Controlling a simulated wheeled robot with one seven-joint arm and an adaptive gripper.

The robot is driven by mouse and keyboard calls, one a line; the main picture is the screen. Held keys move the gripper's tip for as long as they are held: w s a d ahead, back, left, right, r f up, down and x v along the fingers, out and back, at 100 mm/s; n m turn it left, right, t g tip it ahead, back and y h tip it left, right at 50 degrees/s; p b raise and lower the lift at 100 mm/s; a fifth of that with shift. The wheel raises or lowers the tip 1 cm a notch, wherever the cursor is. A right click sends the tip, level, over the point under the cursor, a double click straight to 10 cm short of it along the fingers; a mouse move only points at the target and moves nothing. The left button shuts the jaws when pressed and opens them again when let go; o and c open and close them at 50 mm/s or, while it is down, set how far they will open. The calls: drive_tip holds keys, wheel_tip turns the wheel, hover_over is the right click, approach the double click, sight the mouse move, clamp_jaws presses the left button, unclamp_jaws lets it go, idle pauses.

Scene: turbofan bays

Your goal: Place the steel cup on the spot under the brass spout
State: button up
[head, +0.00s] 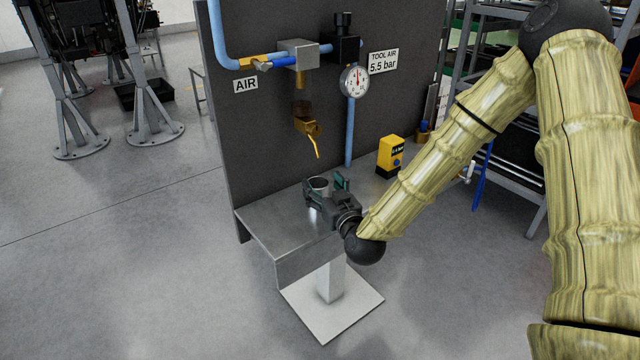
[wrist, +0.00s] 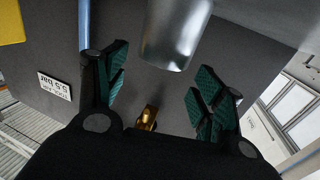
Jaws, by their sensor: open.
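The steel cup (head: 318,184) stands upright on the metal shelf (head: 270,225), below and slightly right of the brass spout (head: 306,126). My gripper (head: 327,188) is open, low over the shelf, with its fingers around or just short of the cup. The wrist view is upside down and shows the cup (wrist: 175,35) at the top, between and beyond the open green-padded fingers (wrist: 160,72); I see no contact. The brass spout also shows there (wrist: 148,117). I cannot make out a marked spot on the shelf; the gripper and cup cover part of it.
A dark panel (head: 270,130) rises behind the shelf, with a blue pipe (head: 349,130) and a gauge (head: 354,80). A yellow device (head: 390,155) stands right of the cup. A thin yellow piece (head: 314,145) hangs under the spout. The shelf's front left is clear.

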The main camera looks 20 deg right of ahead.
drive_tip(key=s+b, duration=0.1)
drive_tip(key=s, duration=0.8)
drive_tip(key=shift+s+d, duration=0.2)
drive_tip(key=shift+d, duration=0.25)
drive_tip(key=shift+r, duration=0.1)
idle(0.6)
